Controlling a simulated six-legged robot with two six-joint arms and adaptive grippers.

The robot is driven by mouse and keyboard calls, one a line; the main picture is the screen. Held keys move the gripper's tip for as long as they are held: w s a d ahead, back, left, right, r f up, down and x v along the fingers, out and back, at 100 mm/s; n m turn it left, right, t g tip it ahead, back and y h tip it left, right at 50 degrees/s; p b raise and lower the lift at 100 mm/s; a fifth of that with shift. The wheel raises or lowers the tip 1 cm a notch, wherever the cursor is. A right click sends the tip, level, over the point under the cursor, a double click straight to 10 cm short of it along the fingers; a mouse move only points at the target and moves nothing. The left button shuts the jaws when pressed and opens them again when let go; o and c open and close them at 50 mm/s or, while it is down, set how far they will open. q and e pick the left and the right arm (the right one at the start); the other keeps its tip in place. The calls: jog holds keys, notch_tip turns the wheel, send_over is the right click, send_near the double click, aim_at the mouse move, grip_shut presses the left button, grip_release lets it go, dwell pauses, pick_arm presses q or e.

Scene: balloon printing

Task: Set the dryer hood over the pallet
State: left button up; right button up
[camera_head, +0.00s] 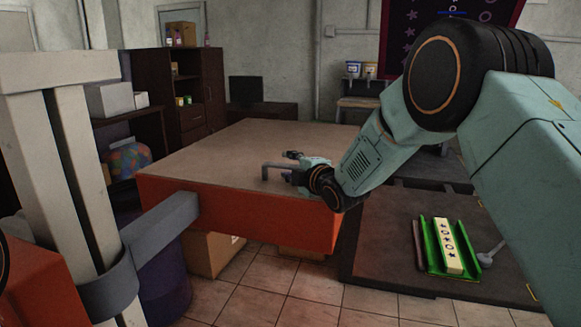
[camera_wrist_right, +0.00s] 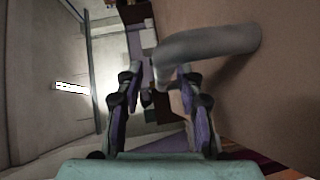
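A large orange box with a flat brown top (camera_head: 230,150), apparently the dryer hood, is joined to a grey bracket (camera_head: 160,222) on a pale column at the left. A grey bent handle (camera_head: 266,172) stands on its top near the front right edge. My right gripper (camera_head: 289,166) is low over this top at the handle. In the right wrist view, its purple-padded fingers (camera_wrist_right: 158,78) are spread, with the handle (camera_wrist_right: 210,41) reaching between their tips; contact cannot be told. I cannot identify the pallet with certainty. My left gripper is out of view.
Right of the box, a dark low surface (camera_head: 385,245) carries a green tray (camera_head: 431,262) with a white star-marked bar (camera_head: 447,246). A cardboard box (camera_head: 212,257) is under the orange box. Shelves (camera_head: 190,90) stand behind; tiled floor (camera_head: 270,302) shows in front.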

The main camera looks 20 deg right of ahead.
jog(key=shift+w+a+f, duration=0.1)
jog(key=shift+w+f, duration=0.05)
jog(key=shift+w, duration=0.1)
jog(key=shift+w+d+f, duration=0.1)
jog(key=shift+d+f, duration=0.05)
jog(key=shift+d, duration=0.05)
jog(key=shift+c, duration=0.9)
jog(key=shift+s+a+r, duration=0.1)
jog(key=shift+s+r, duration=0.1)
jog(key=c, duration=0.5)
grip_shut()
